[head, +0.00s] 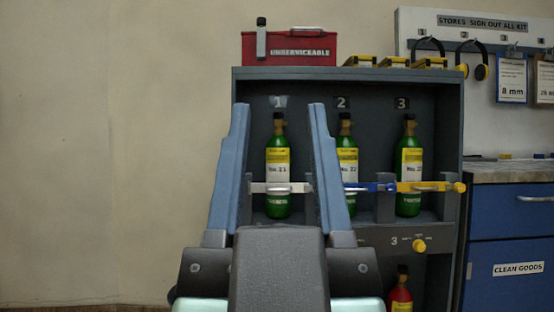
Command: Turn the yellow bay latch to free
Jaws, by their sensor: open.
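A yellow knob (419,245) sits on the dark panel below bay 3, beside a small "3" and marks too small to read; which way it is turned is unclear. A yellow bar (436,187) crosses the front of the green bottle (409,165) in bay 3 and ends in a yellow knob at the right post. My gripper (279,107) is open and empty, its two blue fingers pointing up and away in front of bay 1. It appears left of the yellow bar and knob, apart from both.
The grey cabinet (350,74) also holds green bottles in bay 1 (277,165), behind a white bar (270,188), and bay 2 (347,160), behind a blue bar (372,187). A red bottle (401,297) stands below. A blue drawer unit (510,225) stands right; bare wall is left.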

